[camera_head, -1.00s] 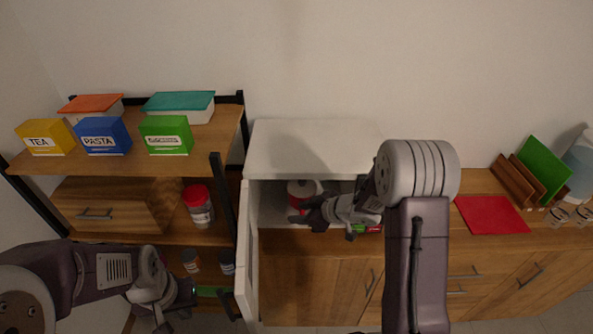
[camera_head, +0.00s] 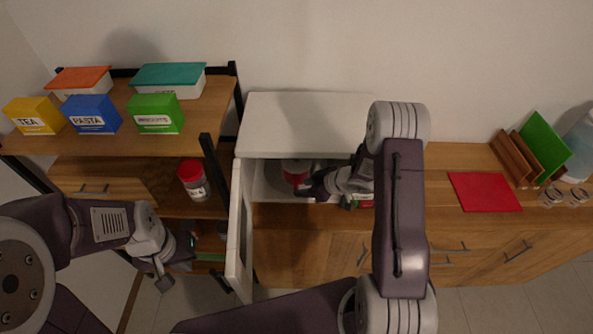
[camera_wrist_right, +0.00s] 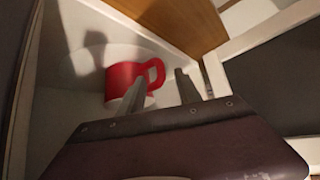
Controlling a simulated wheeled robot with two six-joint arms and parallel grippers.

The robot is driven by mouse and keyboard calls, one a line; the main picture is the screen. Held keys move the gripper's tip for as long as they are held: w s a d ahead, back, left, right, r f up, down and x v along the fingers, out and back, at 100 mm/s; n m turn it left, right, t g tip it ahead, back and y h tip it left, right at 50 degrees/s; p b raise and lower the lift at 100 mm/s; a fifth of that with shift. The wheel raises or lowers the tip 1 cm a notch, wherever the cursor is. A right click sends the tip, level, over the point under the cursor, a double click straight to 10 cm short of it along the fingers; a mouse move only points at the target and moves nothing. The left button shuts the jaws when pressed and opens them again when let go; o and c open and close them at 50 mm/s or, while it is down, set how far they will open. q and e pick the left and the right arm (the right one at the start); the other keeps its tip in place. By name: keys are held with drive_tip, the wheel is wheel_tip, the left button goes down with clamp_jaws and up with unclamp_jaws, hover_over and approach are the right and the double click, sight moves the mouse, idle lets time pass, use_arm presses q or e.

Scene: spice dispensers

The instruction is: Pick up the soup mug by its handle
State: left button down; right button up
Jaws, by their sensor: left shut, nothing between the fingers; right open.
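The red soup mug (camera_head: 296,177) stands inside the open white cabinet, partly hidden by my right gripper in the head view. In the right wrist view the mug (camera_wrist_right: 121,80) is upright, with its looped handle (camera_wrist_right: 156,70) facing right. My right gripper (camera_head: 310,187) is open beside the mug. Its two fingers (camera_wrist_right: 160,84) show in the right wrist view, one overlapping the mug's lower edge and one right of the handle. Whether they touch the mug cannot be told. My left gripper (camera_head: 178,272) is shut and empty, low before the wooden shelf.
The cabinet's white door (camera_head: 239,225) stands open on the left, and its top (camera_head: 305,120) is above the mug. A red-lidded jar (camera_head: 194,181) sits on the shelf to the left. A green-and-red item (camera_head: 361,201) lies right of my gripper. A red mat (camera_head: 484,191) lies on the counter.

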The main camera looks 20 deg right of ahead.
sight(296, 175)
drive_tip(key=x, duration=0.5)
drive_tip(key=shift+f+p, duration=0.15)
drive_tip(key=shift+p, duration=0.15)
drive_tip(key=shift+s, duration=0.15)
clamp_jaws()
idle(0.9)
